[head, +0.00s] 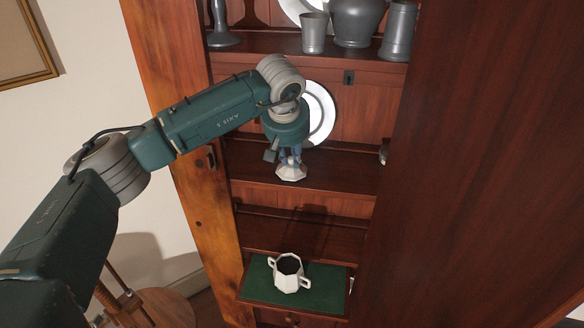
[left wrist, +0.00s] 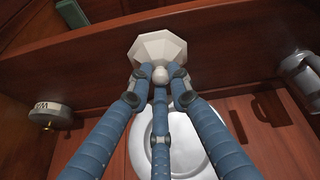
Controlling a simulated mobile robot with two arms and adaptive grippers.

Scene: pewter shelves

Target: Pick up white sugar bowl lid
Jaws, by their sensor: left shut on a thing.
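The white sugar bowl lid (head: 291,173) is a faceted white piece with a round knob, held in the air in front of the middle shelf in the head view. My left gripper (head: 290,155) points down and is shut on the lid's knob. In the left wrist view the blue fingers (left wrist: 160,76) close around the knob, and the octagonal lid (left wrist: 157,46) shows beyond them. The white sugar bowl (head: 289,274), with two handles and an open top, stands on the green pull-out board below. My right gripper is in neither view.
Pewter vessels (head: 357,22) stand on the upper shelf. A plate (head: 320,112) leans at the back, behind my left gripper. The green board (head: 325,288) has bare room beside the bowl. A tall dark wood panel (head: 470,160) closes off the right side. A round wooden stool (head: 160,305) stands lower left.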

